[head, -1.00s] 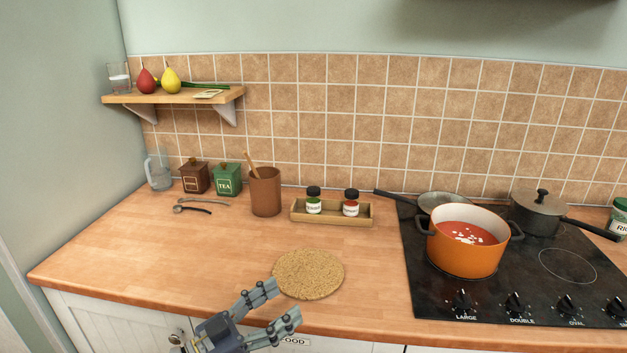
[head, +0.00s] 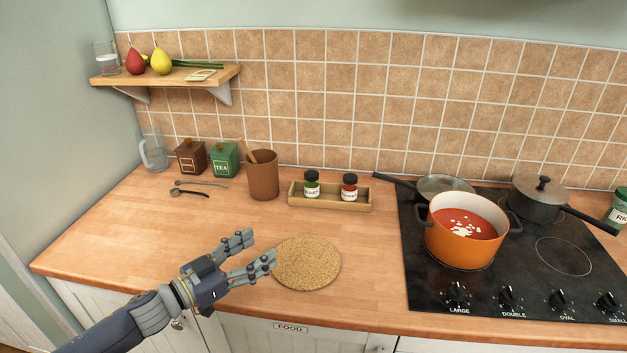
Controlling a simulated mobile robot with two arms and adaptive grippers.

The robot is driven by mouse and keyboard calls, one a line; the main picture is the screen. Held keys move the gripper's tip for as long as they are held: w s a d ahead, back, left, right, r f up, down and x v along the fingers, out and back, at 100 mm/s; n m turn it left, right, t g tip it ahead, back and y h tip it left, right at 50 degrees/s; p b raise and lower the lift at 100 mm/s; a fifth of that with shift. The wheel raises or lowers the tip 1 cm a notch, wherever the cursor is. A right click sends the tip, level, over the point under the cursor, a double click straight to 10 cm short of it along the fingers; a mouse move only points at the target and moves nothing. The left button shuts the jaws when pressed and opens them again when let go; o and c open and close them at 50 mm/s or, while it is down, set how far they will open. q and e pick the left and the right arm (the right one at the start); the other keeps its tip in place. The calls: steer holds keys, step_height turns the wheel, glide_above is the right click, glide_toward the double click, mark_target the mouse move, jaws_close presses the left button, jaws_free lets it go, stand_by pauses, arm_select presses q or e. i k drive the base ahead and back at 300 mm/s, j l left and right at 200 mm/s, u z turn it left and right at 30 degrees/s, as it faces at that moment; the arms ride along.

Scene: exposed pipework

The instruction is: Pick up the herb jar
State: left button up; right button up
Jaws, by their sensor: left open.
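Two small jars with black lids stand upright in a shallow wooden tray (head: 330,203) at the back of the counter. The left one, with green contents and a pale label, looks like the herb jar (head: 312,186). The right one is a red spice jar (head: 349,188). My left gripper (head: 259,249) is open and empty. It is over the front of the counter, left of the cork mat and well short of the tray. My right gripper is not in view.
A round cork mat (head: 307,263) lies in front of the tray. A brown utensil pot (head: 263,176) stands left of the tray. The hob (head: 486,290), with an orange soup pot (head: 462,250), is on the right. The left counter is mostly clear.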

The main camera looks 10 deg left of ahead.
mark_target(311, 185)
steer(key=i, duration=0.85)
